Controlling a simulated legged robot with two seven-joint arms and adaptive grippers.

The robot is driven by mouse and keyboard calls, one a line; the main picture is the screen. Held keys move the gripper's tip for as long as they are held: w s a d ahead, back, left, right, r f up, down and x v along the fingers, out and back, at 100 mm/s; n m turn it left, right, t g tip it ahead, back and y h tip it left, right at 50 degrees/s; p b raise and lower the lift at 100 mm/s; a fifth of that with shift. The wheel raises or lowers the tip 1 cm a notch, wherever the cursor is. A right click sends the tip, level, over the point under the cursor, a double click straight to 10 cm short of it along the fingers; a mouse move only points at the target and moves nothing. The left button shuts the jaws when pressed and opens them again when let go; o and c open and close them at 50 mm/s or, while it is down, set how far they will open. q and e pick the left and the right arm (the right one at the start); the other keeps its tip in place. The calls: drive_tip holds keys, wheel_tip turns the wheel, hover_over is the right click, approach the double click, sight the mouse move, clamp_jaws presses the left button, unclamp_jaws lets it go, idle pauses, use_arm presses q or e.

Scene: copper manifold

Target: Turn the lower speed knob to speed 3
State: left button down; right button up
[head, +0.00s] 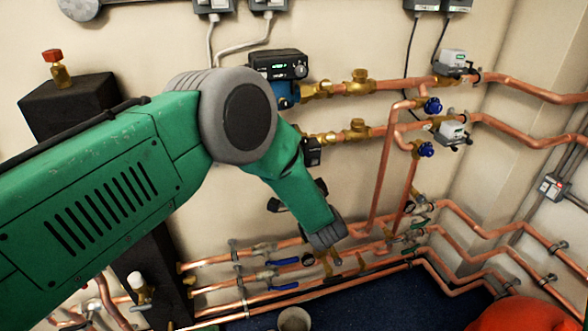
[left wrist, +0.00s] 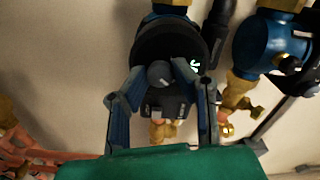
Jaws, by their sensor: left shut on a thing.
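In the left wrist view, the round grey speed knob (left wrist: 160,73) sits on a black pump head (left wrist: 150,45) with a small lit mark on its face, too small to read for certain. My left gripper (left wrist: 158,78) has one finger on each side of the knob and is shut on it. In the head view my green arm hides the lower pump, its knob and most of the gripper. The upper pump (head: 280,65), with a black face and small green lights, is in plain view above the arm. My right gripper is in neither view.
Copper pipes (head: 390,170) with brass fittings run right from the pumps. Valves with blue handles (head: 285,286) line the low pipes. A second blue pump body (left wrist: 262,42) stands close to the right of the gripper. A bucket (head: 293,319) stands on the floor.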

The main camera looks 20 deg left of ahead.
use_arm(q)
drive_tip(key=shift+s+d+f+m, duration=0.1)
drive_tip(key=shift+f+m, duration=0.15)
drive_tip(key=shift+m, duration=0.45)
drive_tip(key=c, duration=1.5)
unclamp_jaws()
drive_tip(key=shift+o, duration=0.9)
drive_tip(key=shift+d+r, duration=0.1)
drive_tip(key=v, duration=1.1)
drive_tip(key=shift+s+d, duration=0.2)
drive_tip(key=shift+d, duration=0.1)
